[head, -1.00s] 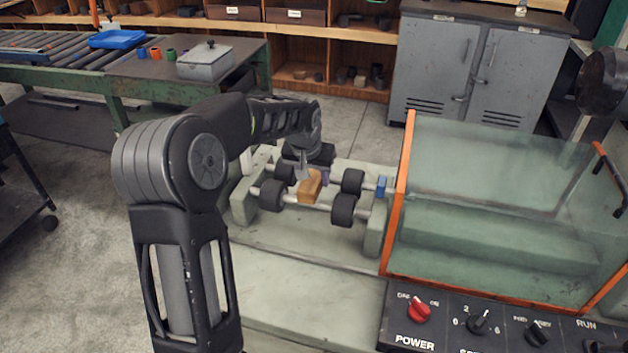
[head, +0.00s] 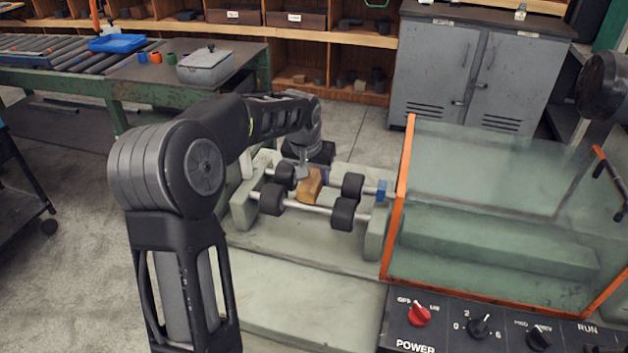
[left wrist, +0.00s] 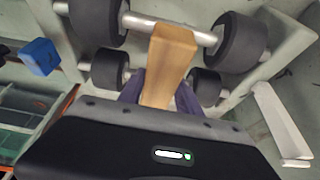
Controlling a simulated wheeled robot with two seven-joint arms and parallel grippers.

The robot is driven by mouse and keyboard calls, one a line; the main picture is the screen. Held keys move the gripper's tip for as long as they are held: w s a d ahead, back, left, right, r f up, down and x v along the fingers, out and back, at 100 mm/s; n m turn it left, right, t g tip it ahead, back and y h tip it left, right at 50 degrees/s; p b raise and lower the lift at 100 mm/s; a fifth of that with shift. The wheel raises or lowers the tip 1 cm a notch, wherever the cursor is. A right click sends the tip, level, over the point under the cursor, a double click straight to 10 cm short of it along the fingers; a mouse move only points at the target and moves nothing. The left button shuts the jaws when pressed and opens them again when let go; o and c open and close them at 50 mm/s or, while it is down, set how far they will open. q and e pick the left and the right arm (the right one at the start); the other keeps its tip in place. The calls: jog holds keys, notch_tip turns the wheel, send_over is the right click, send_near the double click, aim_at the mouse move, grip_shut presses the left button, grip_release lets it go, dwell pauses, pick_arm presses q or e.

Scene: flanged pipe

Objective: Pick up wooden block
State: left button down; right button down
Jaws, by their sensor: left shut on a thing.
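The wooden block (head: 311,186) is a small tan piece between the black rollers in the middle of the head view. In the left wrist view the block (left wrist: 168,62) stands out from my left gripper (left wrist: 160,92), with a purple finger on each side of it. My left gripper (head: 308,176) is shut on the block, just over the roller shafts. The block overlaps a shaft in the picture; I cannot tell if they touch. My right gripper is not in view.
Black rollers (head: 343,214) on metal shafts surround the block, between pale green end supports (head: 376,232). A small blue block (head: 381,191) sits on the right support. An orange-framed clear guard (head: 402,190) stands close to the right, above a control panel (head: 450,325).

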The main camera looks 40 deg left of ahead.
aim_at(314, 173)
pick_arm(q)
notch_tip(314, 173, up, 9)
jog(key=shift+f, duration=0.2)
jog(key=shift+f, duration=0.1)
dwell(0.5)
